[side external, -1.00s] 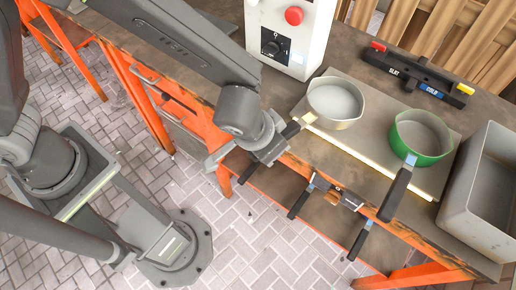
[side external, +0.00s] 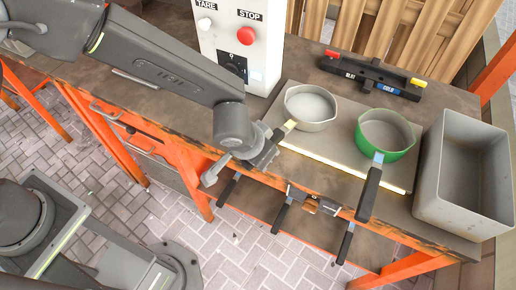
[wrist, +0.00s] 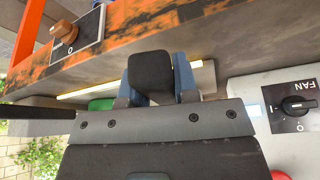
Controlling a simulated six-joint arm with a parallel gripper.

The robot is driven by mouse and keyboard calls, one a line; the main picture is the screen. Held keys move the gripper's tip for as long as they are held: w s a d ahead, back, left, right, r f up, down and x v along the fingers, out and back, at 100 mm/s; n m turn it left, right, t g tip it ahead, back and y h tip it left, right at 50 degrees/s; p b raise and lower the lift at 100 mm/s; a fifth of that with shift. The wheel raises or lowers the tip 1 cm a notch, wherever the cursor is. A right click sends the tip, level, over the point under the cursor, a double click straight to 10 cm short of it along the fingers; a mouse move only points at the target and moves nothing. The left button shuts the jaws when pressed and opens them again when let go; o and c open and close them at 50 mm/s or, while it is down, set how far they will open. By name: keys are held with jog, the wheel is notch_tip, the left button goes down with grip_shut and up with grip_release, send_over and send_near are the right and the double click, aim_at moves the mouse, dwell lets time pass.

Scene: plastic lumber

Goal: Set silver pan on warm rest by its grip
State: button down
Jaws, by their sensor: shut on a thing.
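The silver pan (side external: 311,107), a round shallow pan with pour lips, is upright over the left part of a grey plate (side external: 337,139) with a glowing yellow strip along its front edge. I cannot tell whether its base touches the plate. Its dark handle points toward the bench's front edge. My gripper (side external: 266,150) is shut on that handle, at the front edge of the bench. In the wrist view the handle's dark end (wrist: 152,74) sits between my blue-grey fingers (wrist: 155,92); the pan's bowl is hidden there.
A green pan (side external: 384,136) stands right of the silver one, its black handle jutting over the front edge. A grey bin (side external: 428,172) is at the right. A control box (side external: 241,35) and a black labelled bar (side external: 374,74) stand behind. Tools (side external: 312,204) hang in front.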

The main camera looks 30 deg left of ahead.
dwell(0.3)
jog(key=c, duration=0.8)
grip_release()
jog(key=shift+f, duration=0.15)
jog(key=v, duration=1.4)
jog(key=a+r+n, duration=0.1)
jog(key=a+r, duration=0.3)
jog(key=a, duration=0.4)
jog(key=a+r+n, duration=0.1)
jog(key=a+r, duration=0.3)
jog(key=a, duration=0.3)
jog(key=s+a+r+n+t+y, duration=0.1)
jog(key=s+a+r, duration=0.1)
jog(key=s+a, duration=0.8)
jog(key=shift+a, duration=1.05)
